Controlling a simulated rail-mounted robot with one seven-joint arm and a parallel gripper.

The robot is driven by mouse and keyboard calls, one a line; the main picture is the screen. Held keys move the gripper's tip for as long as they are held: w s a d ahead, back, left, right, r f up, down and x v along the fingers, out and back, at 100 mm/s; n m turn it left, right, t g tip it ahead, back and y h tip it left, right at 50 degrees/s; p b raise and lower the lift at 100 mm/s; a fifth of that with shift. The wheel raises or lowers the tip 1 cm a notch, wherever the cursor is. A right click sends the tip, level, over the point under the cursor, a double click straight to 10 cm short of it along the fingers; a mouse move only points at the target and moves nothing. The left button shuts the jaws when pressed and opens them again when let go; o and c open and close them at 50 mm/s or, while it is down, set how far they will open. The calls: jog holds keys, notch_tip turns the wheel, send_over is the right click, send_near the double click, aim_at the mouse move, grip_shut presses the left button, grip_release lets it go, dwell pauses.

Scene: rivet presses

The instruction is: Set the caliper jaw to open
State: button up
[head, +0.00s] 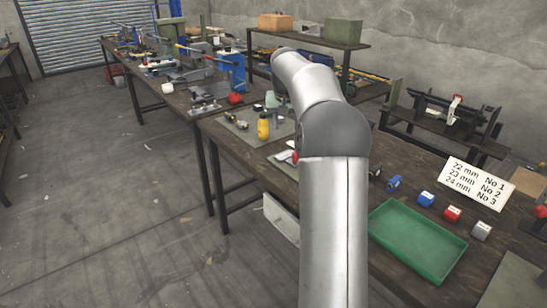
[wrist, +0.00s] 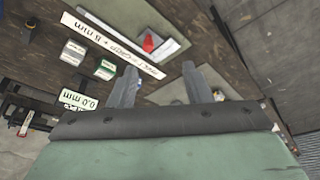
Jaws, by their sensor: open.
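In the wrist view my gripper (wrist: 160,72) is open, its two grey fingers apart over the dark wooden bench, with nothing seen held between them. A pale flat piece with a red part (wrist: 149,42) lies on the bench beyond the fingertips, beside a long white printed strip (wrist: 112,45). I cannot tell whether this piece is the caliper or how its jaw stands. A small sign reading 0.0 mm (wrist: 77,100) is left of the fingers. In the head view my arm hides my gripper and much of the bench around it.
Two small blocks, one pale (wrist: 74,51) and one green-and-white (wrist: 105,69), sit left of the fingers. In the head view a green tray (head: 418,240), colored blocks (head: 452,213) and a size card (head: 478,183) are at right.

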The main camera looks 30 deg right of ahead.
jog(key=shift+m, duration=0.5)
jog(key=w+d+f, duration=0.2)
jog(key=d+f, duration=0.1)
jog(key=f, duration=0.2)
jog(key=w+d+f, duration=0.2)
jog(key=d+f, duration=0.1)
jog(key=f, duration=0.3)
jog(key=w+d+f, duration=0.2)
jog(key=d+f, duration=0.1)
jog(key=f, duration=0.3)
jog(key=shift+w, duration=0.3)
jog(key=shift+c, duration=0.4)
